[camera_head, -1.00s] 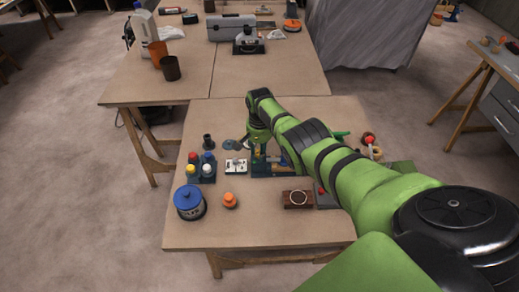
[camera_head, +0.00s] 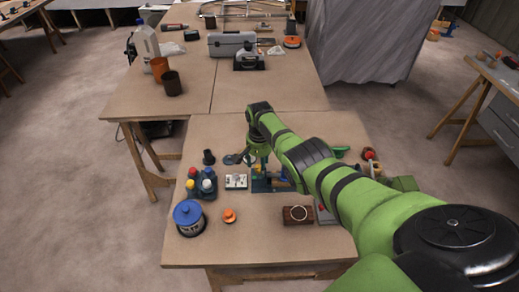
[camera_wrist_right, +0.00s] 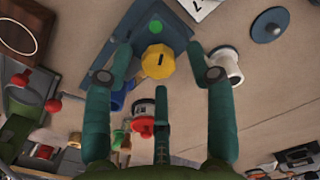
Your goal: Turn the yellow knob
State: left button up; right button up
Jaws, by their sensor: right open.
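The yellow knob (camera_wrist_right: 158,61) shows in the right wrist view as a faceted knob with a dark mark, next to a dark blue panel (camera_wrist_right: 150,28) with a green dot. My right gripper (camera_wrist_right: 159,52) is open, its green fingers on either side of the knob in the picture. I cannot tell whether they touch it. In the head view the right gripper (camera_head: 257,157) is over the blue fixture (camera_head: 262,186), and it and the arm hide much of that. My left gripper is not in view.
A white spool-like part (camera_wrist_right: 226,62) lies close to the right finger. A white switch plate (camera_head: 236,181), a rack of coloured bottles (camera_head: 206,186), a blue-lidded jar (camera_head: 188,218), an orange knob (camera_head: 229,215) and a brown block (camera_head: 298,215) stand around. The front table edge is bare.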

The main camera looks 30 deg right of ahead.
notch_tip(320, 180, up, 11)
jog(key=shift+r, duration=0.2)
jog(key=shift+s+f, duration=0.1)
dwell(0.6)
